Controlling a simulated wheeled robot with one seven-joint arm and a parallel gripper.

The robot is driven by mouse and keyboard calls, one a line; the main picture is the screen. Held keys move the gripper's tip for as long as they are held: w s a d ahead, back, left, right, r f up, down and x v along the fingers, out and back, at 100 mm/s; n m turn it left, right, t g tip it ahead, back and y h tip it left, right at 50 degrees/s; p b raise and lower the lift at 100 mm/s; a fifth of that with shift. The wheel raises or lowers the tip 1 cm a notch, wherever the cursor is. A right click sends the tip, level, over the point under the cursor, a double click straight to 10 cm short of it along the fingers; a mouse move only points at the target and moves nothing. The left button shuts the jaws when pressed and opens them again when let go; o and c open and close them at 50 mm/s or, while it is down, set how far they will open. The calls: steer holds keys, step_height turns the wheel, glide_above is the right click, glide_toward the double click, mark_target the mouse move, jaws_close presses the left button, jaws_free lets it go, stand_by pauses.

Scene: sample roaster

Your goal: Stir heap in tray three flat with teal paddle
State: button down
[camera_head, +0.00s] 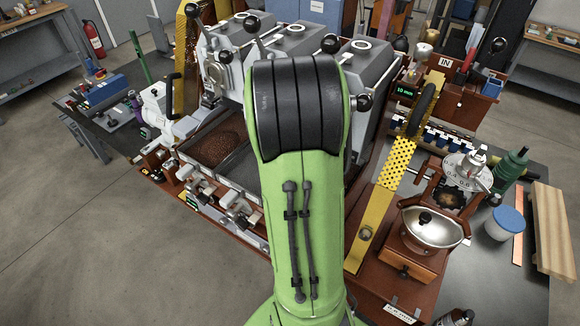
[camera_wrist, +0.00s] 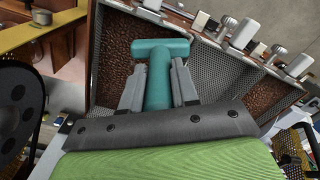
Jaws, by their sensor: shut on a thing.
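My gripper (camera_wrist: 158,78) is shut on the handle of the teal paddle (camera_wrist: 160,49) in the wrist view, with a grey finger on each side. The paddle's wide head points away from my gripper, over brown beans (camera_wrist: 120,38) in the tray (camera_wrist: 94,60) at that view's left. I cannot tell whether the head touches them. In the head view my green arm hides the gripper, the paddle and this tray.
The middle tray (camera_wrist: 215,72) shows bare mesh. The wrist view's right tray (camera_wrist: 268,97) holds brown beans; beans also show in the head view's left tray (camera_head: 222,143). Roaster levers and knobs (camera_head: 240,207) crowd the trays' front edge. A yellow perforated strip (camera_head: 397,160) stands right of my arm.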

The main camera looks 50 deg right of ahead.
steer(key=a+r, duration=0.2)
steer(key=a, duration=0.6)
steer(key=shift+s+a+r+p, duration=0.15)
steer(key=shift+s+r+p, duration=0.15)
steer(key=shift+s, duration=0.15)
steer(key=shift+f, duration=0.1)
